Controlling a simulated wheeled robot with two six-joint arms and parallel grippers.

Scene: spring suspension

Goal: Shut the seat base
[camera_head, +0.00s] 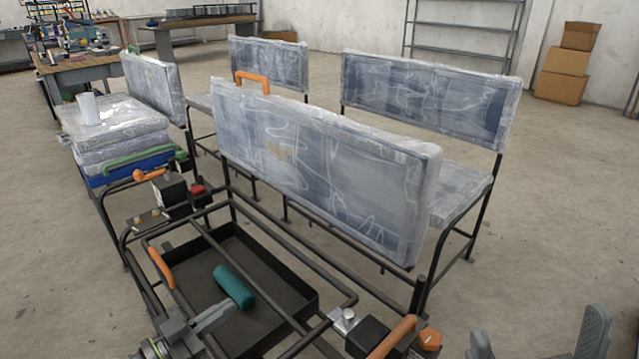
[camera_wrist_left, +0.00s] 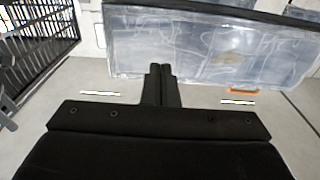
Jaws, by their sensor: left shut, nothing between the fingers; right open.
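The seat base (camera_head: 320,165) is a long grey-blue panel wrapped in clear plastic. It stands raised, nearly upright, along the far side of a black tube frame (camera_head: 285,262). An orange handle (camera_head: 253,80) is on its top edge at the left. My left gripper (camera_head: 222,312) is shut and empty over the open frame, apart from the panel. In the left wrist view its fingers (camera_wrist_left: 158,84) are together, with the wrapped panel (camera_wrist_left: 205,48) and orange handle (camera_wrist_left: 241,90) beyond. My right gripper (camera_head: 538,335) is open and empty at the bottom right, clear of the frame.
A dark tray (camera_head: 200,268) in the frame holds a teal cylinder (camera_head: 233,287). Orange grips (camera_head: 162,268) and a small block (camera_head: 345,320) sit on the frame. Wrapped benches (camera_head: 430,95) stand behind; stacked cushions (camera_head: 115,125) stand left.

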